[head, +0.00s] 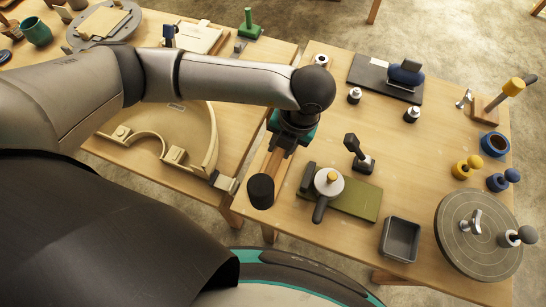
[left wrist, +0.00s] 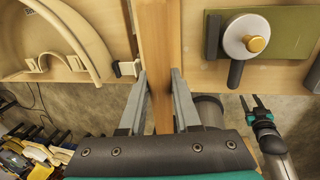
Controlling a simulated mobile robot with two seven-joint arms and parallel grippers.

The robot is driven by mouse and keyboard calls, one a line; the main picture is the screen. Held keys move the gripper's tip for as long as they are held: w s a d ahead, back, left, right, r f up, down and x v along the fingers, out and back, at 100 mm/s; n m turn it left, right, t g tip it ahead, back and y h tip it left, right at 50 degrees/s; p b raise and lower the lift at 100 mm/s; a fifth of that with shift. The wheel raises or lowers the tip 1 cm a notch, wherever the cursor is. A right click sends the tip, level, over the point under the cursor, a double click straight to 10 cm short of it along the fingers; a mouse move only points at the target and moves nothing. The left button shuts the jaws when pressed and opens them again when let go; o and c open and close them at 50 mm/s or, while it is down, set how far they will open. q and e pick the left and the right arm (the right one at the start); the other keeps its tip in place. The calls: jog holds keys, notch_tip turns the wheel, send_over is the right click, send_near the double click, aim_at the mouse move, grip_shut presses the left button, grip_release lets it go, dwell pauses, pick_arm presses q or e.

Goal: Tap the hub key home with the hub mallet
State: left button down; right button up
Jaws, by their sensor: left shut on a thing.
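My left gripper (head: 281,152) is shut on the wooden handle (left wrist: 157,60) of what looks like the hub mallet. A dark cylindrical head (head: 260,190) shows just below the gripper in the head view, above the front left corner of the right-hand table; part of it shows in the left wrist view (left wrist: 209,110). To its right, a pale round hub (head: 323,190) with a dark handle sits at a green board. A brass-coloured knob, probably the hub key (head: 332,176), stands up from it; how deep it sits cannot be told. My right gripper (left wrist: 256,108) is open and looks empty.
A black upright tool (head: 355,150) stands behind the green board (head: 362,198). A grey tray (head: 400,239) and a round grey wheel (head: 455,235) lie to the right. A curved wooden form (head: 205,135) lies on the left table. Bare tabletop shows behind the hub.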

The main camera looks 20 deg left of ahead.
pick_arm(q)
jog(key=s+d+r+p, duration=0.2)
jog(key=s+r+p, duration=0.4)
jog(key=s, duration=0.1)
jog(key=shift+s+r+p, duration=0.2)
jog(key=shift+s+p, duration=0.15)
jog(key=shift+p, duration=0.05)
jog(key=shift+d, duration=0.1)
